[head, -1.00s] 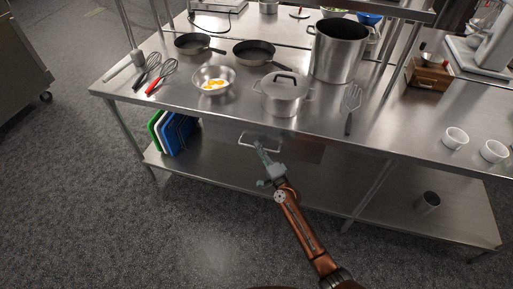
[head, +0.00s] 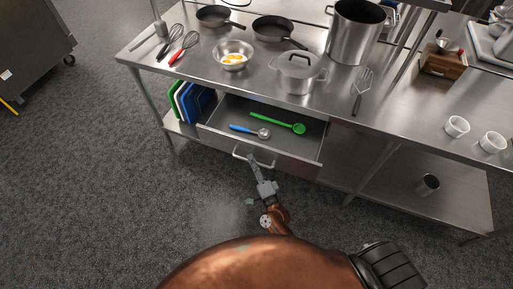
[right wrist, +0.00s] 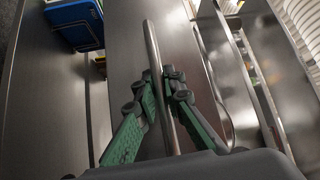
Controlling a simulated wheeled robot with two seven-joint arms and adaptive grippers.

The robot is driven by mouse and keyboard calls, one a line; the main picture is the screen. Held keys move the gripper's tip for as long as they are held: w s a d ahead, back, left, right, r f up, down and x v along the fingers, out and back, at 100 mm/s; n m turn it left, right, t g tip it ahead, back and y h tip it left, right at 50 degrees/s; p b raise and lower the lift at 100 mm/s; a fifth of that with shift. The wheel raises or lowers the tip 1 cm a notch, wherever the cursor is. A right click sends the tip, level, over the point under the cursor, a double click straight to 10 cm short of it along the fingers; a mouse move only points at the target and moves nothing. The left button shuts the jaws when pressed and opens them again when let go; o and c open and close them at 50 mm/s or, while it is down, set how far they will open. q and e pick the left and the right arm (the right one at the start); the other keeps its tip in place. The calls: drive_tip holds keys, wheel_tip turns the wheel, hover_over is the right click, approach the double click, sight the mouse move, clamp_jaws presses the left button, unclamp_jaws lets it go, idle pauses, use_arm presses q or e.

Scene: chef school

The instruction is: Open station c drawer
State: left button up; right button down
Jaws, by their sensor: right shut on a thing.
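The station c drawer (head: 302,160) is a steel drawer under the table, and it is pulled well out. Inside lie a green slotted spoon (head: 278,122) and a blue-handled scoop (head: 250,131). Its bar handle (head: 240,155) is on the front face. My right gripper (head: 254,163) is shut on the handle in the head view. In the right wrist view the green-padded fingers (right wrist: 166,88) close around the bar (right wrist: 154,55). My left gripper is not in view.
The steel table (head: 215,83) above holds a lidded pot (head: 297,75), a tall stockpot (head: 355,32), pans, whisks and a bowl of eggs (head: 233,54). Cutting boards (head: 192,102) stand on the lower shelf left of the drawer. The floor in front is clear.

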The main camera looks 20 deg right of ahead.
drive_tip(key=shift+s+a+f+p, duration=0.1)
drive_tip(key=shift+s+a+p, duration=0.25)
drive_tip(key=shift+s+a, duration=1.35)
drive_tip(key=shift+s+d, duration=0.1)
drive_tip(key=shift+d, duration=0.05)
drive_tip(key=c, duration=2)
unclamp_jaws()
drive_tip(key=s, duration=0.4)
drive_tip(key=s+f, duration=0.1)
drive_tip(key=s, duration=0.7)
drive_tip(key=shift+d+f, duration=0.15)
drive_tip(key=shift+f, duration=0.1)
drive_tip(key=shift+w, duration=0.1)
